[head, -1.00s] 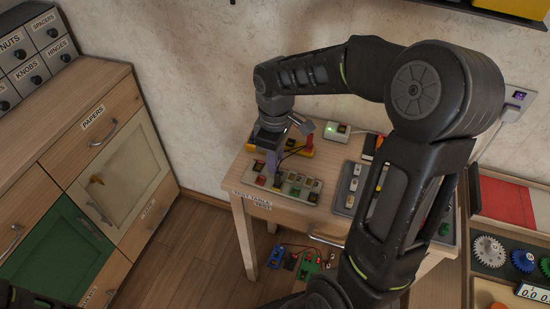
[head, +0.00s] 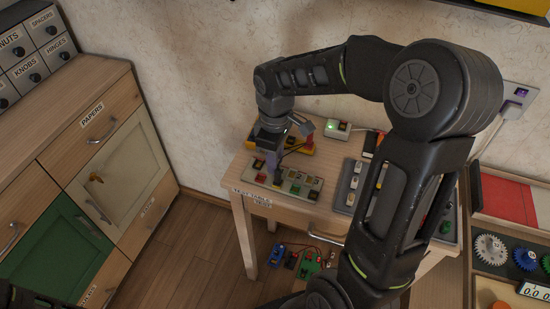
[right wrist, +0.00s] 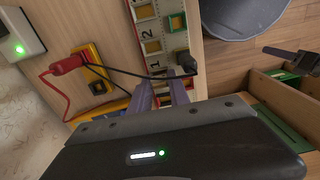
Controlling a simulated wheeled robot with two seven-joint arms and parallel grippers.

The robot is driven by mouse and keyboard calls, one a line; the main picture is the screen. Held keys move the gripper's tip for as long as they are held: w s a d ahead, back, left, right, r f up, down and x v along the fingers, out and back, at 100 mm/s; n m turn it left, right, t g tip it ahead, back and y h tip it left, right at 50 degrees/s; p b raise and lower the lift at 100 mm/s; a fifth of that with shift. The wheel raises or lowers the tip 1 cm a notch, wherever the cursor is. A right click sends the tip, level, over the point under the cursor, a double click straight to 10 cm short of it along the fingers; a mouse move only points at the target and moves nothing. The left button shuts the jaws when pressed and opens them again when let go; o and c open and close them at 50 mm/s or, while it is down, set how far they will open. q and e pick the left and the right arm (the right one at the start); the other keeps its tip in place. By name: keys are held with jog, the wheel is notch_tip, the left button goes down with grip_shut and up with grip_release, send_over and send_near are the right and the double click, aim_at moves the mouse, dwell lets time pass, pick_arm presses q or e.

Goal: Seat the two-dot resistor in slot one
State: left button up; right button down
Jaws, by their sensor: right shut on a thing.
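A pale slot board (head: 295,186) lies along the front of the test table, with several coloured parts in its slots. In the right wrist view the board (right wrist: 143,12) shows printed numbers 1 and 2 beside its slots. My right gripper (head: 268,172) points down at the board's left end. Its two fingers (right wrist: 162,95) are shut on a small part near the number 1 end. That part is mostly hidden by the fingers and hand, so I cannot make out its dots or whether it is seated.
A black plug (right wrist: 186,62) stands close beside the fingers; its cable runs to a yellow meter (right wrist: 88,68) with a red plug (right wrist: 68,64). A grey tray of parts (head: 347,200) lies right of the board. A white box (head: 337,129) with a green light stands behind.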

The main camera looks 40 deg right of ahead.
jog(key=shift+f, duration=0.2)
jog(key=c, duration=1.1)
grip_release()
jog(key=shift+c, duration=0.2)
jog(key=shift+r, duration=0.2)
jog(key=shift+r+p, duration=2.05)
jog(key=shift+r, duration=0.35)
jog(key=shift+r, duration=0.1)
